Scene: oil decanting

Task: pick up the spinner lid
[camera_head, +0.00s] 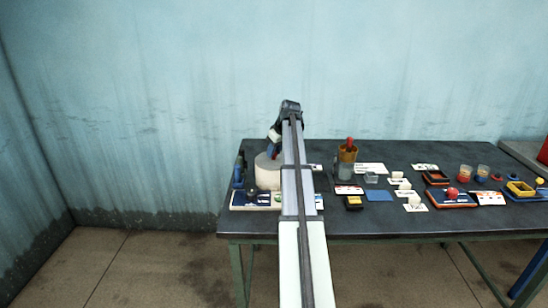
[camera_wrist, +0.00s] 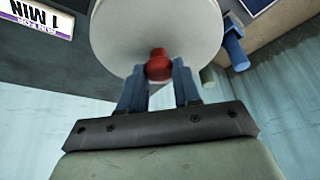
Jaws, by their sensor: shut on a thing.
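The spinner lid (camera_wrist: 125,35) is a pale round disc with a red knob (camera_wrist: 158,65) at its middle. It fills the top centre of the wrist view. My gripper (camera_wrist: 160,70) has its two blue fingers shut on the knob, one on each side. In the head view, the cream cylindrical spinner (camera_head: 268,174) stands at the left end of the table. My gripper (camera_head: 273,154) reaches down to its top, and my arm covers its right side. I cannot tell whether the lid rests on the spinner or is raised.
The dark table (camera_head: 400,222) holds a brown container (camera_head: 347,155) with a red top right of my arm. Farther right are several small trays, cards and cups. Blue items (camera_head: 239,170) stand close left of the spinner. A card reading "1 MIN" (camera_wrist: 35,15) lies beside it.

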